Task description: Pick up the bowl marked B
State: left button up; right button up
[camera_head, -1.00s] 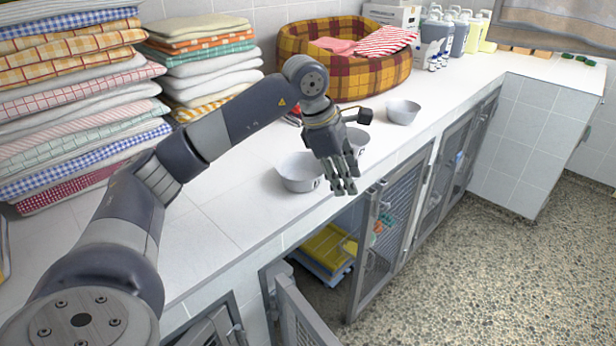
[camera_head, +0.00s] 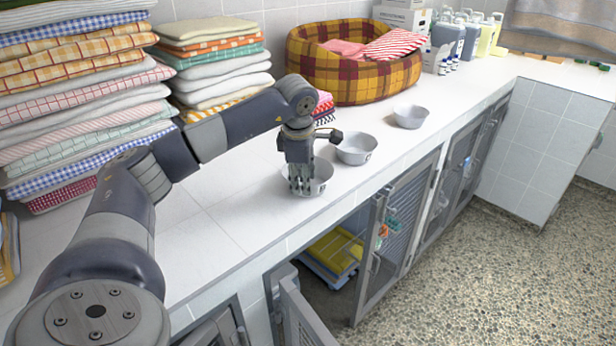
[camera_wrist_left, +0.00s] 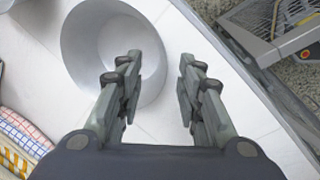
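Three grey bowls stand in a row on the white counter: a near bowl (camera_head: 322,184), a middle bowl (camera_head: 358,150) and a far bowl (camera_head: 410,117). The middle bowl has a small dark mark on its side; I cannot read any letter. My left gripper (camera_head: 302,188) points down at the near bowl and hides part of it. In the left wrist view this gripper (camera_wrist_left: 160,62) is open and empty. One finger overlaps the inside of the near bowl (camera_wrist_left: 85,50), the other is outside, with the rim between them. Contact cannot be told. My right gripper is not in view.
Folded towel stacks (camera_head: 75,100) stand at the left and back. A plaid pet bed (camera_head: 355,85) and bottles (camera_head: 470,35) are behind the bowls. Below the counter edge, a kennel door (camera_head: 372,265) stands open. Bare counter lies left of the near bowl.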

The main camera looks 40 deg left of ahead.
pick_arm(q)
jog(key=shift+x, duration=1.25)
grip_shut()
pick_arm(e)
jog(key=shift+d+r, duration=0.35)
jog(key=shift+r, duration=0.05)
pick_arm(q)
jog(key=shift+r, duration=0.15)
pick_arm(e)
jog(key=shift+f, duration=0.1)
